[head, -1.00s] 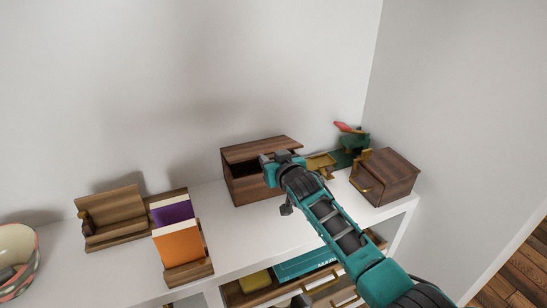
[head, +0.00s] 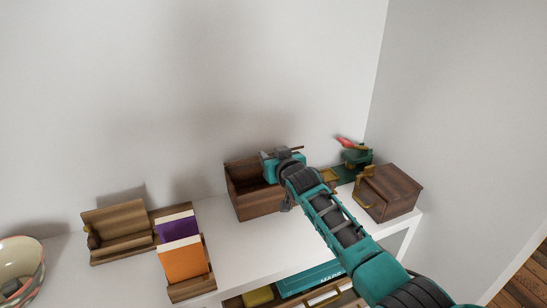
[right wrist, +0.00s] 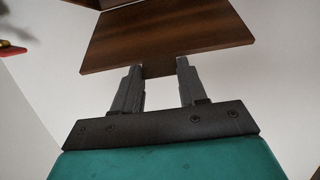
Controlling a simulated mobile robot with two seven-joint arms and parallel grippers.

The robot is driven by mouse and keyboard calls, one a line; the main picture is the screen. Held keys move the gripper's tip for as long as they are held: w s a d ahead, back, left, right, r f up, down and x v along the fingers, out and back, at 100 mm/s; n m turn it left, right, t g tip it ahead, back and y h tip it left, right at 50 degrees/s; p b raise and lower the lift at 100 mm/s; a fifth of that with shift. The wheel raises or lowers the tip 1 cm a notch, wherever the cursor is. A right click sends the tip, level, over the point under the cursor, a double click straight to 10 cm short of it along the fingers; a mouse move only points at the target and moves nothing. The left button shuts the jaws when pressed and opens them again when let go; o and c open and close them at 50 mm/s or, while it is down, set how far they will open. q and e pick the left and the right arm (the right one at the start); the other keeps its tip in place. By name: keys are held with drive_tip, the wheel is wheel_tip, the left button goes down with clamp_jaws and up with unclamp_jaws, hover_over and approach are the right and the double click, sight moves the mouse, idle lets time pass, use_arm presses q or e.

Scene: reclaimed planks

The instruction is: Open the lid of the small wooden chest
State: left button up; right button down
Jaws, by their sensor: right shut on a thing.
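The small wooden chest (head: 256,202) stands on the white shelf top, and its dark inside shows from above. Its lid is tilted up at the back; in the head view only a thin edge of it (head: 297,148) shows behind my right gripper (head: 281,155). In the right wrist view the lid (right wrist: 165,38) is a brown wooden board with a small tab at its near edge. My right gripper (right wrist: 158,82) has its two fingers on either side of this tab, shut on it. My left gripper is not in view.
To the right stands a wooden box with a brass handle (head: 392,193), with a green and red object (head: 354,154) behind it. To the left are a wooden holder (head: 117,232), books (head: 183,260) and a bowl (head: 20,268). White shelf (head: 232,240) is clear before the chest.

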drive_tip(key=c, duration=1)
unclamp_jaws()
drive_tip(key=shift+a+r, duration=0.1)
drive_tip(key=shift+r, duration=0.15)
drive_tip(key=o, duration=0.4)
drive_tip(key=shift+f, duration=0.2)
drive_tip(key=p+v, duration=0.2)
drive_tip(key=v, duration=1.1)
drive_tip(key=shift+p, duration=0.4)
drive_tip(key=shift+c, duration=0.4)
